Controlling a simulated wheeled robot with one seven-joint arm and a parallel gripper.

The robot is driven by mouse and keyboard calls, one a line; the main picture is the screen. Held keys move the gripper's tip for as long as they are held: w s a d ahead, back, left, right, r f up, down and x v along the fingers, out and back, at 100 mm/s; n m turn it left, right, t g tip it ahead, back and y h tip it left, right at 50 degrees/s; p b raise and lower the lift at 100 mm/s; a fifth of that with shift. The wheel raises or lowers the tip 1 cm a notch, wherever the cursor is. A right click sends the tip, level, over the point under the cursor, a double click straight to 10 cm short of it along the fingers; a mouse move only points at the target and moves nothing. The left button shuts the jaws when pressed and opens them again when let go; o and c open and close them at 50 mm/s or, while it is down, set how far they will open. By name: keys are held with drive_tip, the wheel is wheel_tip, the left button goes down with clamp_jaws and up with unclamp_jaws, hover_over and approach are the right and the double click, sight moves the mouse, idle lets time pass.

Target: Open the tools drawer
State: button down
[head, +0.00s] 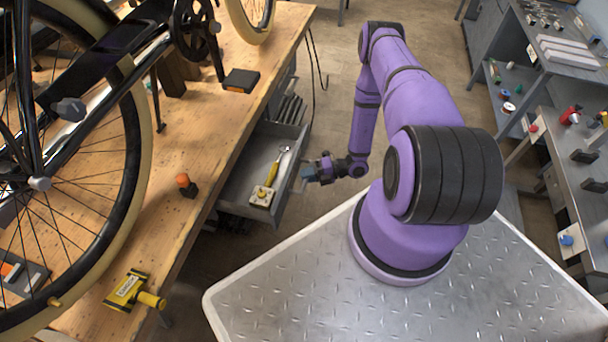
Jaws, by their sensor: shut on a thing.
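The tools drawer (243,172) is a grey metal drawer under the wooden workbench, and it stands pulled out to the right of the bench edge. Inside it lie a yellow-handled tool (274,172) and a pale block with a yellow knob (262,195). My gripper (308,173) is at the drawer's outer front side, about midway along it. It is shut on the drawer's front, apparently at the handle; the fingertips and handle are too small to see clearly.
A black cable hangs beyond the drawer. Grey side tables (570,75) stand at the right. Floor beyond my arm is clear.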

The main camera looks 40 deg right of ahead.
drive_tip(key=c, duration=1.1)
unclamp_jaws()
drive_tip(key=shift+d, duration=0.1)
drive_tip(key=v, duration=1)
drive_tip(key=shift+s+d, duration=0.2)
drive_tip(key=shift+d, duration=0.1)
drive_tip(key=shift+r, duration=0.1)
